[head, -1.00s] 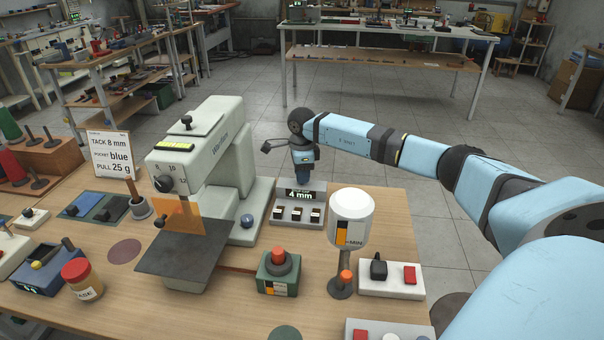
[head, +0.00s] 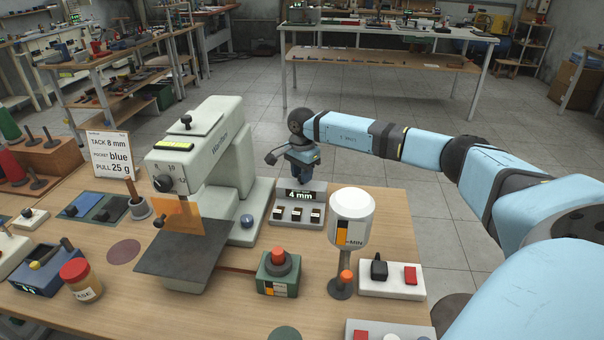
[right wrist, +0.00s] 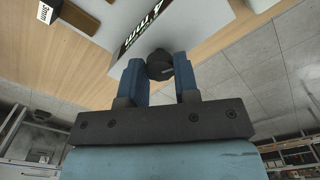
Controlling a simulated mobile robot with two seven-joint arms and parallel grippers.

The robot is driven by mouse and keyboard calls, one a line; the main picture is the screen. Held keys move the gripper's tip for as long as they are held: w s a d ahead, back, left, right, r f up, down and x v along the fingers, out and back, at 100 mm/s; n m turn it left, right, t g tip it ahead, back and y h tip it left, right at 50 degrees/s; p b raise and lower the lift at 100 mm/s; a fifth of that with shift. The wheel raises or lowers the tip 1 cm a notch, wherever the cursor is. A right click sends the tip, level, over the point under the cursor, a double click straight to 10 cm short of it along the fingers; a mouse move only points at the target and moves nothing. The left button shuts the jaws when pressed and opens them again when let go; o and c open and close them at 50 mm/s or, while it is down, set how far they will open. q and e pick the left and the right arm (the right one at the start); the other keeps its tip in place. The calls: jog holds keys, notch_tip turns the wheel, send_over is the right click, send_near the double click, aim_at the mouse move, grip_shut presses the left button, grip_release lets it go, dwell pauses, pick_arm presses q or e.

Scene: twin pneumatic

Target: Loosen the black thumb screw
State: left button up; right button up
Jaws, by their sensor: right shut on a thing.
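The black thumb screw (right wrist: 158,65) shows in the right wrist view as a dark round knob beside the display. My right gripper (right wrist: 160,76) has one blue finger on each side of it and is shut on it. In the head view my right gripper (head: 302,180) points down behind the grey box (head: 299,215) with the "4 mm" display (head: 300,195). The screw is hidden there. My left gripper is in neither view.
A pale green sewing machine (head: 215,155) stands close left of the grey box. A white-topped post (head: 352,218) stands in front to the right, with a green box with a red button (head: 278,272) nearby. Bare table lies right of the box.

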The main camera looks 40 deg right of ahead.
dwell(0.4)
jog(key=o, duration=0.9)
notch_tip(320, 180, up, 14)
jog(key=shift+f+p, duration=0.1)
jog(key=shift+p, duration=0.4)
